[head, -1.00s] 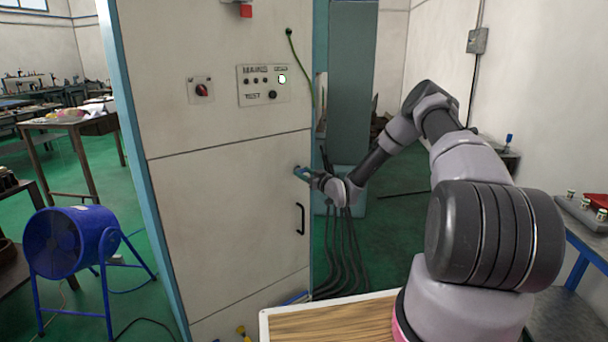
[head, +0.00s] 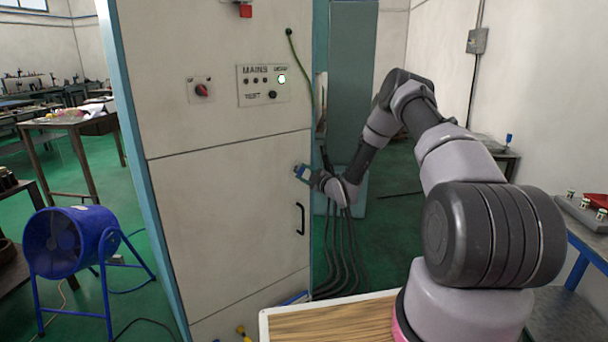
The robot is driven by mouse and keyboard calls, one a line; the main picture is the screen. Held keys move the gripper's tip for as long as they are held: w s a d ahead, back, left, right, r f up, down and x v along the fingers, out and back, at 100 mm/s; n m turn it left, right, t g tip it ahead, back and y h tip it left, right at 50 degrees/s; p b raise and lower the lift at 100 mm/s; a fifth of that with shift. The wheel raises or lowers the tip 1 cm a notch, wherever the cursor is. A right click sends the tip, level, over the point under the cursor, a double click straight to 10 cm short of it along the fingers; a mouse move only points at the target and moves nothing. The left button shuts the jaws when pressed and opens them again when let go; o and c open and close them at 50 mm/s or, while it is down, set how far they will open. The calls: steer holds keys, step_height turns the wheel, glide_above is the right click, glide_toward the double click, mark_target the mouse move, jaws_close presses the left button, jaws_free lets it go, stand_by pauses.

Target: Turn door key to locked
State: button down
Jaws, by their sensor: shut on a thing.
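The tall pale cabinet door (head: 230,220) fills the middle of the head view, with a black handle (head: 300,219) on its lower right part. My gripper (head: 301,172) is at the door's right edge, above the handle, with blue parts at its tip. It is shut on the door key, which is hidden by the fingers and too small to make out. The gripper looks rolled, one flat blue-grey side facing the camera. The lock around the key is hidden too.
A panel (head: 263,86) with a lit green-rimmed lamp and a red-black switch (head: 202,90) are on the upper door. Dark cables (head: 342,250) hang right of the cabinet. A wooden-topped surface (head: 330,322) is in front. A blue fan (head: 70,243) stands left.

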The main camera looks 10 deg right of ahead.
steer(key=n, duration=0.6)
steer(key=shift+n, duration=0.3)
stand_by(0.5)
steer(key=shift+c, duration=1.6)
jaws_free()
steer(key=v, duration=1)
steer(key=shift+s+d, duration=0.15)
steer(key=shift+s, duration=0.2)
